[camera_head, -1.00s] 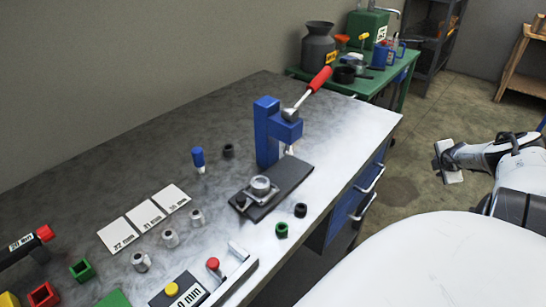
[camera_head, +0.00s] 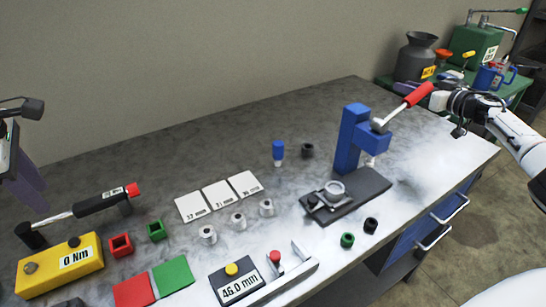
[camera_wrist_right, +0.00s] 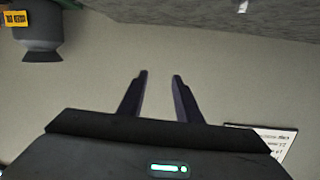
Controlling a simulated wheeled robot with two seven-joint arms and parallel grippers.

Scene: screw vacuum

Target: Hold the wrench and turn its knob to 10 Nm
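The wrench (camera_head: 92,206) lies on the left of the bench, with a black handle, a silver shaft and a dark head at its left end. Its red knob (camera_head: 132,190) is at the right end of the handle. A small label on the handle is too blurred to read surely. My left gripper (camera_head: 28,190) is at the left edge, partly cut off, above and left of the wrench and apart from it. Its opening cannot be told. My right gripper (camera_wrist_right: 160,75) is open and empty; in the head view it shows far right, near the press lever (camera_head: 405,105).
A yellow box (camera_head: 35,277) reading 0 Nm is in front of the wrench. A blue press (camera_head: 350,140), white cards (camera_head: 218,194), metal parts (camera_head: 238,222) and a 46.0 mm gauge (camera_head: 228,286) occupy the bench.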

